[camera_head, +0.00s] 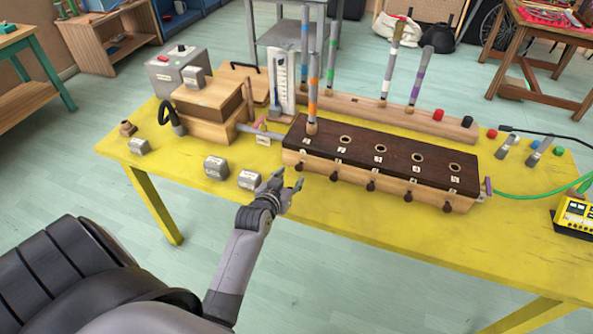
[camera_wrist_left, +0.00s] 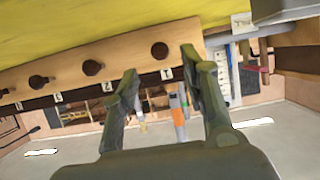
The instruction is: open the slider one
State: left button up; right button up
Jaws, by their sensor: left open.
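The long box (camera_head: 380,168) has a dark top with a row of round holes and number labels. Several dark slider knobs run along its pale front. The knob of slider one (camera_head: 300,166) is at the left end. In the left wrist view this knob (camera_wrist_left: 160,50) shows between and beyond the fingertips, with no contact visible. My left gripper (camera_head: 289,179) is open and empty, just in front of the box's left end; its two fingers (camera_wrist_left: 160,68) are spread in the left wrist view. My right gripper is not in view.
A grey tube with orange bands (camera_head: 312,105) stands at the first hole. Wooden bellows-like boxes (camera_head: 210,108) stand to the left, with small labelled weights (camera_head: 216,167) nearby. A rack (camera_head: 400,112) with upright tubes is behind. The yellow table (camera_head: 350,230) is clear in front.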

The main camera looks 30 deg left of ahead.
aim_at(298, 169)
pick_arm(q)
jog(key=x, duration=0.6)
jog(key=shift+c, duration=0.3)
grip_shut()
dwell(0.6)
